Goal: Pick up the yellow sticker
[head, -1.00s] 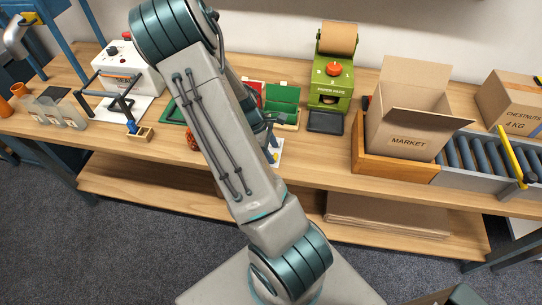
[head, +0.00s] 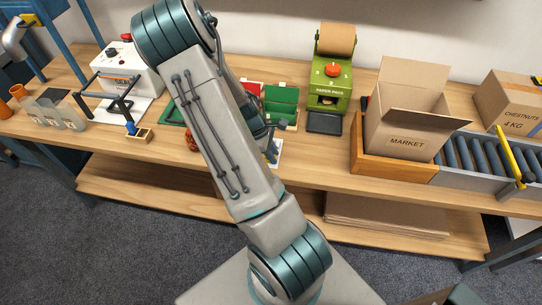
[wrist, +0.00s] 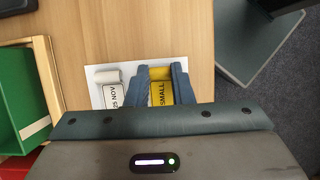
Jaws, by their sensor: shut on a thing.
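The yellow sticker (wrist: 160,92), marked SMALL, lies on a white sheet (wrist: 128,68) on the wooden table. My gripper (wrist: 161,76) reaches over it in the wrist view, one blue finger on each side, shut on the sticker. A white sticker marked 25 NOV (wrist: 111,95) lies just left of my left finger. The lower part of both stickers is hidden behind my gripper body. In the head view my gripper (head: 271,150) is small and partly behind my arm, and the yellow sticker cannot be made out.
A green tray (wrist: 14,100) in a wooden frame stands left in the wrist view. The head view shows a green paper bag dispenser (head: 331,72), a market box (head: 405,140), a conveyor (head: 480,155) and a white sealing machine (head: 128,68). The table's front edge is close to the sheet.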

